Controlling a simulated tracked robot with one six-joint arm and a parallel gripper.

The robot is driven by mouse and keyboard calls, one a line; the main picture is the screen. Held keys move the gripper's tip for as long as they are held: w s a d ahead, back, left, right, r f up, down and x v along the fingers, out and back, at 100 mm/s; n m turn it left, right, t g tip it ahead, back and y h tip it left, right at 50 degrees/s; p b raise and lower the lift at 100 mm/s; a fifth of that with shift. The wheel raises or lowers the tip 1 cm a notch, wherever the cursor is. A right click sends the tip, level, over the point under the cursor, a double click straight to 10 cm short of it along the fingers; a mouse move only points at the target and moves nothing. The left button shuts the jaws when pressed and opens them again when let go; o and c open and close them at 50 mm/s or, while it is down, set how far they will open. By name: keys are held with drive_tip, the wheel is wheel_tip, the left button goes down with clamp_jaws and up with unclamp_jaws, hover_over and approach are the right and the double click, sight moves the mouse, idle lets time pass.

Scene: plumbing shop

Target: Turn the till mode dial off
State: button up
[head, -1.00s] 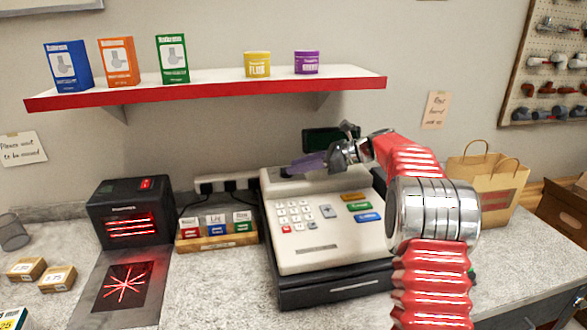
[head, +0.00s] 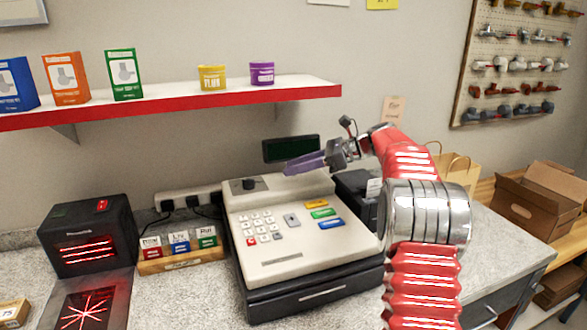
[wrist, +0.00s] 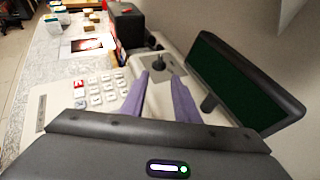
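The till (head: 300,235) stands on the counter, cream on a black drawer base. Its mode dial is a black knob (head: 249,184) on the upper left of its sloping back panel. The knob also shows in the wrist view (wrist: 158,62), just beyond and between the fingertips. I cannot read its setting. My gripper (head: 287,169) has purple fingers and hangs above the till's top, to the right of the dial and apart from it. In the wrist view my gripper (wrist: 160,77) is open, with nothing between its fingers.
The dark customer display (head: 291,148) stands behind the till, close to my fingers; it fills the right of the wrist view (wrist: 240,80). A red-edged shelf (head: 200,104) runs above. A tag holder (head: 182,260) and black scanner (head: 88,235) stand left of the till. A paper bag (head: 458,172) is at right.

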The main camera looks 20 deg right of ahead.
drive_tip(key=s+a+n+g+h, duration=0.1)
drive_tip(key=s+a+n+h, duration=0.2)
drive_tip(key=s+a+n, duration=0.5)
drive_tip(key=s+a+n+g+h, duration=0.1)
drive_tip(key=s+a+n+h, duration=0.15)
drive_tip(key=s+a, duration=0.6)
drive_tip(key=s+d+f+n+h, duration=0.1)
drive_tip(key=s+f+n+h, duration=0.1)
drive_tip(key=s, duration=0.6)
drive_tip(key=s+d+f+n+h, duration=0.1)
drive_tip(key=s+f+n+h, duration=0.1)
drive_tip(key=s+f+n, duration=0.2)
drive_tip(key=s+d+f+n+t+h, duration=0.1)
drive_tip(key=s+n, duration=0.6)
drive_tip(key=s, duration=0.7)
drive_tip(key=shift+d+f+h, duration=0.15)
drive_tip(key=shift+f+h, duration=0.5)
drive_tip(key=shift+f, duration=0.55)
